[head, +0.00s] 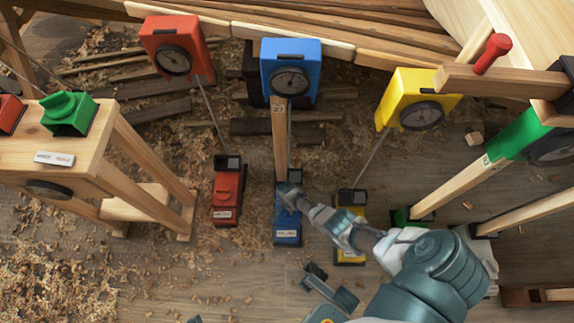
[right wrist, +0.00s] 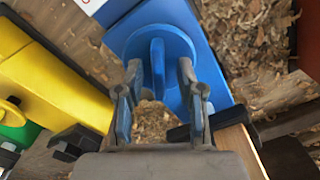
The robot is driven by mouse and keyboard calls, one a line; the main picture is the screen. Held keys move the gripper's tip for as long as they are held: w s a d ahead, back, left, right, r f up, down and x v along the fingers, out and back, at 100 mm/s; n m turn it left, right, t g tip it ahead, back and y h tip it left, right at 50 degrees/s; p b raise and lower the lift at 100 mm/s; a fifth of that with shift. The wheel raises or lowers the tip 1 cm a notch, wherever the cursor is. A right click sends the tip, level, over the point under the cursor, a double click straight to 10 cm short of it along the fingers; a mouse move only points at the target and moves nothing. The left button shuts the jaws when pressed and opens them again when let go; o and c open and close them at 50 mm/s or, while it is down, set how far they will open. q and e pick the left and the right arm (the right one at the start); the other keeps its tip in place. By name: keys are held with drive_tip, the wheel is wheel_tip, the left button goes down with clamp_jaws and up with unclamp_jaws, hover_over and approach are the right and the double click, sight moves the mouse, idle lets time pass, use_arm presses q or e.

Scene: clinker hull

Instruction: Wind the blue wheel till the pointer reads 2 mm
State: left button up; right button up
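The blue gauge box (head: 290,62) stands at top centre in the head view. Its dark round dial (head: 291,82) is too small to read. A wooden post runs down to the blue base (head: 287,229). In the right wrist view the blue wheel (right wrist: 133,42) is a round disc with an upright fin (right wrist: 157,68). My right gripper (head: 290,193) is at the blue base; in the right wrist view its fingers (right wrist: 160,80) stand apart, one each side of the fin, with gaps visible. My left gripper (head: 331,286) seems to show low centre, fingers apart and empty.
A red gauge (head: 172,35) and red base (head: 228,192) stand left of the blue one. A yellow gauge (head: 405,92) and a green one (head: 518,135) stand to the right. A wooden stand (head: 75,140) is at left. Shavings cover the floor.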

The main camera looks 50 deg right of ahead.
wheel_tip(320, 180, up, 12)
drive_tip(key=shift+f, duration=0.15)
idle(0.5)
drive_tip(key=shift+w, duration=0.1)
idle(0.3)
